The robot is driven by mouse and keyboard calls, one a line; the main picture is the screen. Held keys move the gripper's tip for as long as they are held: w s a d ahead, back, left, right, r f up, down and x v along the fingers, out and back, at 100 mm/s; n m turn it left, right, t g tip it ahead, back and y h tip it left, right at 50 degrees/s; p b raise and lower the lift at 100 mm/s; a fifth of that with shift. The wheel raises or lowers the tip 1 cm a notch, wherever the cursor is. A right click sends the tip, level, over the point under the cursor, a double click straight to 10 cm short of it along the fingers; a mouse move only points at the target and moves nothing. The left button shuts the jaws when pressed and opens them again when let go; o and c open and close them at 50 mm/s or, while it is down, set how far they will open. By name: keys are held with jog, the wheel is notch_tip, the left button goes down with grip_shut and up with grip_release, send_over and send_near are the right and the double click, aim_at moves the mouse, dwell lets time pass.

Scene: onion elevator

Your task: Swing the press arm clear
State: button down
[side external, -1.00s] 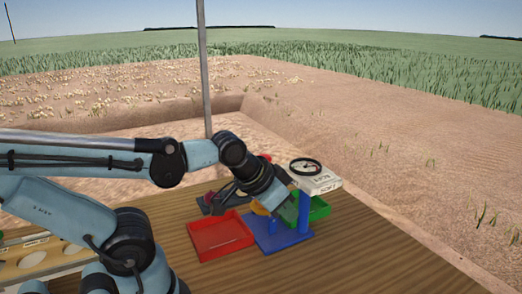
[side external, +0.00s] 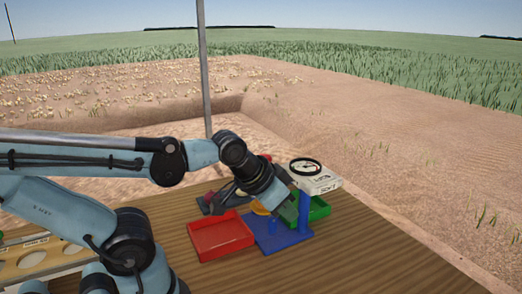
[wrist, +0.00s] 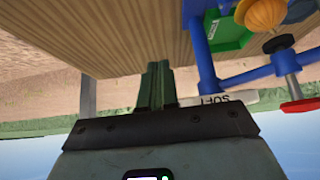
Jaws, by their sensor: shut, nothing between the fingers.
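The blue press stand (side external: 298,236) sits on the wooden table, with an upright post at its right side. In the wrist view its blue press arm (wrist: 243,76) runs right from the post to a dark plunger with a red end (wrist: 298,106). An orange-brown onion (wrist: 265,14) shows near the plunger. My gripper (wrist: 158,66) is shut and empty, to the left of the blue post and apart from it in the wrist view. In the side view my wrist hangs over the stand and hides part of it; the fingertips are hard to make out there.
A red tray (side external: 203,243) lies left of the stand and a green tray (side external: 323,207) behind it. A white box (side external: 327,186) marked SOFT, with a black ring on top, stands farther back. The table's front right is clear.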

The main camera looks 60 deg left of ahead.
dwell(0.4)
jog(key=c, duration=1.7)
grip_release()
jog(key=o, duration=0.8)
jog(key=a+r+g, duration=0.1)
jog(key=a+r, duration=0.1)
jog(key=w+a+r+g+y, duration=0.1)
jog(key=a+r, duration=0.2)
jog(key=a+r+m+g, duration=0.1)
jog(key=a+r, duration=0.1)
jog(key=r, duration=0.1)
jog(key=shift+w+a+y, duration=0.3)
jog(key=shift+w+a, duration=0.05)
jog(key=s+a+r+m+g, duration=0.15)
jog(key=a+r+g, duration=0.25)
jog(key=a+r, duration=0.4)
jog(key=shift+y, duration=0.3)
jog(key=shift+s+a+f, duration=0.1)
jog(key=shift+a+f, duration=0.25)
jog(key=shift+f, duration=1.6)
jog(key=shift+s+a+f, duration=0.1)
jog(key=shift+a+f, duration=0.3)
jog(key=shift+f, duration=1.55)
jog(key=shift+a+f, duration=0.35)
jog(key=shift+f, duration=1.6)
jog(key=shift+c, duration=0.5)
grip_shut()
